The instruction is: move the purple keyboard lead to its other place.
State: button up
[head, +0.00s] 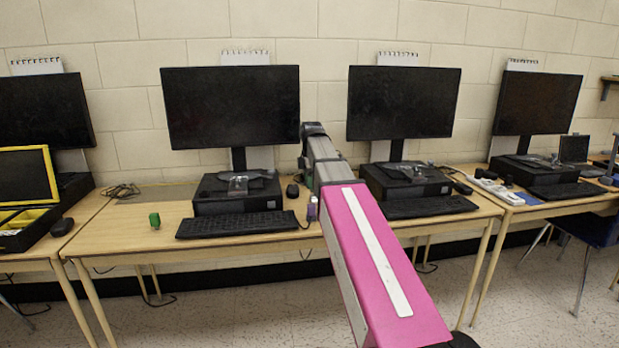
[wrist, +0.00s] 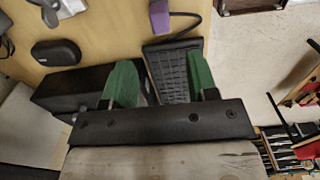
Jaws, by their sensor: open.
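The purple keyboard lead (head: 312,209) shows as a small purple plug at the right end of the left keyboard (head: 237,224), beside my arm. In the wrist view the purple plug (wrist: 159,16) is at the top middle, on the wooden desk, with a black cord curving from it towards the black keyboard (wrist: 175,72). My gripper (wrist: 162,80) has two green fingers spread apart with nothing held between them. The plug is beyond the fingertips, apart from them. In the head view I cannot make out the fingers.
A black computer box (head: 236,193) under a monitor (head: 232,107) stands behind the keyboard. A mouse (head: 292,190) is near the plug. A green block (head: 154,220) stands on the desk at left. A second computer (head: 405,180) and keyboard (head: 428,207) are at right. Bare desk (head: 130,232) lies at left.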

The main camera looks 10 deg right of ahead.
aim_at(311, 205)
jog(key=shift+f, duration=5)
jog(key=c, duration=0.7)
